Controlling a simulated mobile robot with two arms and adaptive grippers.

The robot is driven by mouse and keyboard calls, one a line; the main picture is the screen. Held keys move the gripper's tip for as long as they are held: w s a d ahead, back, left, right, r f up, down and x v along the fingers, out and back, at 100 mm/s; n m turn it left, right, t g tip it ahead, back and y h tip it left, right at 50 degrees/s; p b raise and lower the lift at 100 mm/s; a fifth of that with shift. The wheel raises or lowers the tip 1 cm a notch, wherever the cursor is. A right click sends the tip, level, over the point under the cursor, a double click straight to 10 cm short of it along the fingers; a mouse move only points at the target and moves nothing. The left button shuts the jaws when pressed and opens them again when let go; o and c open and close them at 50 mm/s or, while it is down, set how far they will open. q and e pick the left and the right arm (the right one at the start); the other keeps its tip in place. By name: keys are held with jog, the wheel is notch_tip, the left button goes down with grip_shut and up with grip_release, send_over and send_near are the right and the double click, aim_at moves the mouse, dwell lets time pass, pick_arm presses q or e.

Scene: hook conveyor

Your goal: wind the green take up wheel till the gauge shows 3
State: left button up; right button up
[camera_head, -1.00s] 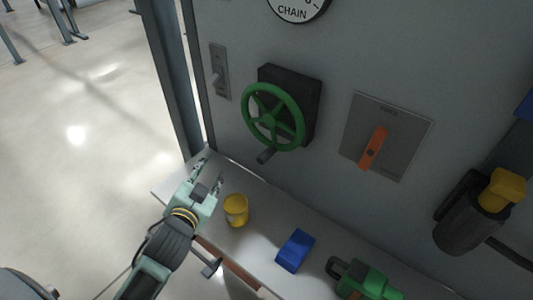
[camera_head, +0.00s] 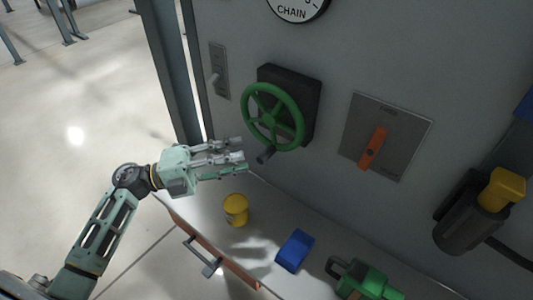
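My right gripper is not in view.
A yellow can (camera_head: 236,210), a blue block (camera_head: 295,251) and a green tool (camera_head: 366,280) lie on the shelf (camera_head: 268,212) below. An orange lever (camera_head: 373,148) and a yellow-and-black device (camera_head: 472,210) are on the panel to the right. A toggle switch (camera_head: 216,79) is left of the wheel.

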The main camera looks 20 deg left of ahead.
aim_at(267, 156)
pick_arm(q)
jog(key=p+x, duration=0.3)
jog(key=x, duration=0.3)
jog(key=shift+d+r, duration=0.1)
jog(key=shift+d, duration=0.2)
jog(key=shift+w+d, duration=0.25)
jog(key=shift+d, duration=0.35)
grip_shut()
jog(key=shift+f, duration=0.2)
